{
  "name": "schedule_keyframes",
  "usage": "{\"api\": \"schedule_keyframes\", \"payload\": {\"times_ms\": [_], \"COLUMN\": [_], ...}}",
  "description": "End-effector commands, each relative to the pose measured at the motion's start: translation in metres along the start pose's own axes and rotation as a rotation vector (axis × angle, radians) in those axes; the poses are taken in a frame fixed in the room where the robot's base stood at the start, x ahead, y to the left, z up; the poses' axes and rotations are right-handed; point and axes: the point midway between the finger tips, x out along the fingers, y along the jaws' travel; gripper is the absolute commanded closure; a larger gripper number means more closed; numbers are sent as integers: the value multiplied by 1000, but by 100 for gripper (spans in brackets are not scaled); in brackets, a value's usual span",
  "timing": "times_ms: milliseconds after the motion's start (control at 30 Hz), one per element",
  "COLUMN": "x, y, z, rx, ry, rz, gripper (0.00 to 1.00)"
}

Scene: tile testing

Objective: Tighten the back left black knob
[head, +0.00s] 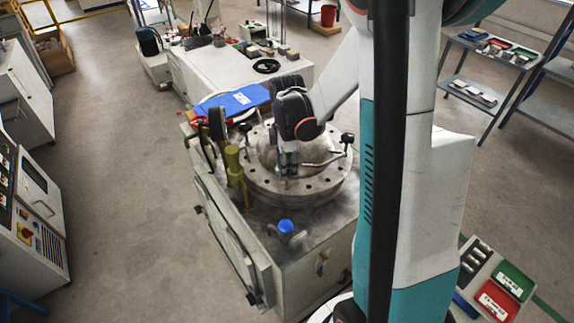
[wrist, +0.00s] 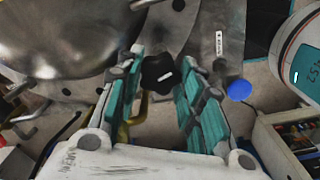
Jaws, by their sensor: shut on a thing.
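A round metal vessel with a bolted flange (head: 255,178) sits on the test machine in the head view. My gripper (head: 288,168) points down over the flange, at the front of the dome. In the wrist view a black lobed knob (wrist: 158,74) sits between the teal-padded fingers of my gripper (wrist: 163,62), which is shut on it. In the head view this knob is hidden by my gripper. Another black knob (head: 348,138) on a metal handle shows at the right of the vessel. I cannot tell from the views which knob is the back left one.
A blue cap (head: 285,226) stands at the machine's front, also in the wrist view (wrist: 239,90). A yellow post (head: 234,165) and a round black part (head: 217,124) stand left of the flange. A blue folder (head: 232,101) lies behind. Open floor is left.

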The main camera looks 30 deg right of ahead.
Motion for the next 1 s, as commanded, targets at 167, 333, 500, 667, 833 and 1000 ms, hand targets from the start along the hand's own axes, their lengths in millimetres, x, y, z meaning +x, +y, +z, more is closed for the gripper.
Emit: {"api": "schedule_keyframes", "payload": {"times_ms": [167,333,500,667,833,1000], "x": [0,0,0,0,0,0], "y": [0,0,0,0,0,0], "z": [0,0,0,0,0,0], "rx": [14,67,176,317,479,640], "ry": [0,0,0,0,0,0], "rz": [0,0,0,0,0,0], "gripper": [89,89,89,89,89,89]}}
